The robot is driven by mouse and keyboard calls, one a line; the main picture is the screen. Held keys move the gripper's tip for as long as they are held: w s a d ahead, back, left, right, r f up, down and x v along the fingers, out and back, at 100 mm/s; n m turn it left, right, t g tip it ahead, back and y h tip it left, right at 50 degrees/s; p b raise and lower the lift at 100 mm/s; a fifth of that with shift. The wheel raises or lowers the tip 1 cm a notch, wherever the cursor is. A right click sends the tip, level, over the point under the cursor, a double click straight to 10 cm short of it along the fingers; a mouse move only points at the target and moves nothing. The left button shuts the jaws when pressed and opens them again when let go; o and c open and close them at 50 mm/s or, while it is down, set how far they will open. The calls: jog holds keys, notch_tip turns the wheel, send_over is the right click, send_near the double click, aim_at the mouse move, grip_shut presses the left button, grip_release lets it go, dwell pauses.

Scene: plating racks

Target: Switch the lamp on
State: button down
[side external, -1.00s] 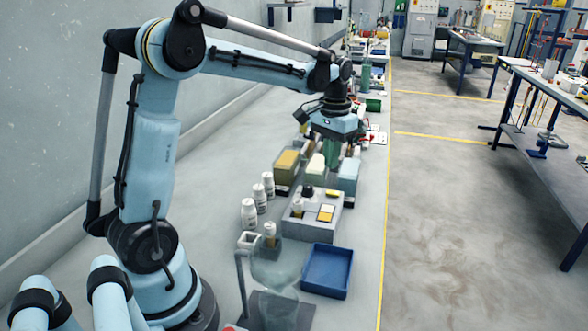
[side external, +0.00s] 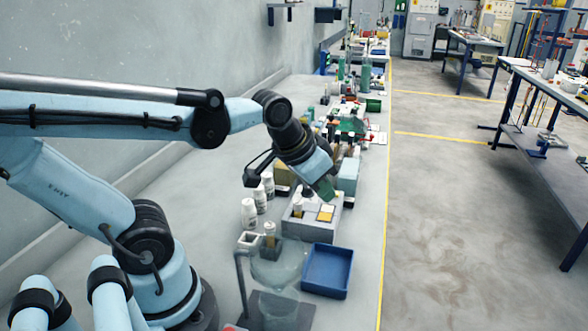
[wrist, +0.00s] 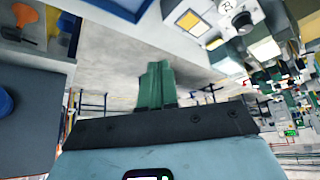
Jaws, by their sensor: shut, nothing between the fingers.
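I cannot pick out a lamp or its switch with certainty. A dark stand (side external: 242,285) with a bent post, a flat base and a clear, glass-like body (side external: 280,268) is at the front of the bench in the side view; I cannot tell whether it is the lamp. My gripper (side external: 327,192) is shut and empty, tilted down above the grey block with yellow plates (side external: 297,222). In the wrist view my green fingers (wrist: 156,70) are together with nothing between them. The gripper hides part of the block's far side.
A blue tray (side external: 328,270) lies right of the stand. White bottles (side external: 249,214) stand left of the block. A light-blue box (side external: 348,175) is behind it. In the wrist view, a blue rounded thing (wrist: 4,102) sits on a grey surface at left.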

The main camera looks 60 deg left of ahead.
jog(key=shift+s+d+f+t, duration=0.6)
jog(key=shift+s+d+f, duration=0.1)
jog(key=shift+s, duration=0.15)
jog(key=shift+w+r, duration=0.1)
jog(key=w+a+r+n+g, duration=0.3)
jog(key=w+a+n, duration=0.1)
jog(key=w+a, duration=0.2)
jog(key=w+a+r+n+g, duration=0.3)
jog(key=w+a+n+g, duration=0.1)
jog(key=w+a, duration=0.2)
jog(key=shift+w+r+n, duration=0.3)
jog(key=shift+w+r, duration=0.1)
jog(key=shift+w, duration=0.15)
jog(key=shift+f, duration=0.1)
notch_tip(320, 180, down, 14)
jog(key=shift+r, duration=0.1)
dwell(0.4)
